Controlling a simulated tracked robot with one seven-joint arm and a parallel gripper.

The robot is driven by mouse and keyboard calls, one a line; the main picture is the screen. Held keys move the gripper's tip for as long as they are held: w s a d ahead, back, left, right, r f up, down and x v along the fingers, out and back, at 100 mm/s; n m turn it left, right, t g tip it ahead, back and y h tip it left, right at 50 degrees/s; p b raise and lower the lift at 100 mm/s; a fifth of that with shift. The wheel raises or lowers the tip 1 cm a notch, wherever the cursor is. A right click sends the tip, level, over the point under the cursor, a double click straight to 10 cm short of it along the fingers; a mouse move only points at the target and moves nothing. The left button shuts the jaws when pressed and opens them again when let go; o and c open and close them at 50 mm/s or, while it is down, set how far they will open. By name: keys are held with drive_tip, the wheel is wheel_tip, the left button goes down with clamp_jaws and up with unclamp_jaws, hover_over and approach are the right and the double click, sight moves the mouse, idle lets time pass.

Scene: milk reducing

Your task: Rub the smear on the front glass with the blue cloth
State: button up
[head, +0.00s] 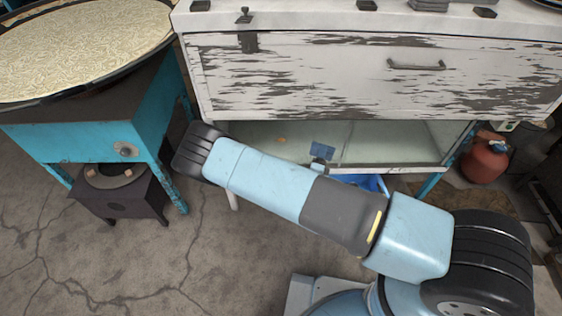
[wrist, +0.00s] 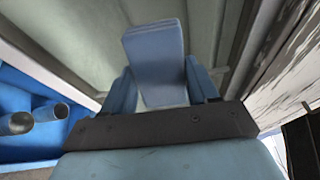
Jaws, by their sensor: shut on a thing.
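The blue cloth (head: 322,151) is a small folded pad held up at the glass front (head: 375,145) of the worn white cabinet. In the wrist view the cloth (wrist: 155,48) stands between the two blue fingers of my gripper (wrist: 160,85), which is shut on it. In the head view my gripper (head: 319,166) shows just above my arm, its lower part hidden. A small orange-brown smear (head: 281,140) is on the glass, left of the cloth and slightly higher, with a gap between them. I cannot tell whether the cloth touches the glass.
A wooden-looking peeling drawer front (head: 300,75) overhangs the glass. A turquoise stand (head: 85,140) with a wide pan is at the left. A red gas bottle (head: 484,160) stands at the right. A blue container (wrist: 30,120) with tube-like things is at the left of the wrist view.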

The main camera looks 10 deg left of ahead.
sight(276, 138)
drive_tip(key=s+a+n+y, duration=0.2)
drive_tip(key=s+a+y, duration=0.1)
drive_tip(key=a, duration=0.5)
drive_tip(key=s+a+n+y, duration=0.2)
drive_tip(key=s+a+y, duration=0.15)
drive_tip(key=a, duration=0.45)
drive_tip(key=shift+g, duration=0.3)
drive_tip(key=shift+r+x, duration=0.2)
drive_tip(key=shift+x, duration=1.25)
drive_tip(key=shift+r+x, duration=0.25)
drive_tip(key=shift+x, duration=1.2)
drive_tip(key=shift+w, duration=0.75)
drive_tip(key=shift+w+d, duration=0.25)
drive_tip(key=shift+d, duration=0.7)
drive_tip(key=shift+w+d, duration=0.2)
drive_tip(key=shift+d, duration=0.75)
drive_tip(key=shift+a, duration=0.15)
drive_tip(key=shift+s+a+r, duration=0.1)
drive_tip(key=shift+a, duration=0.9)
drive_tip(key=shift+s+a+r, duration=0.1)
drive_tip(key=shift+a, duration=0.9)
drive_tip(key=shift+c, duration=0.4)
drive_tip(key=shift+s, duration=0.15)
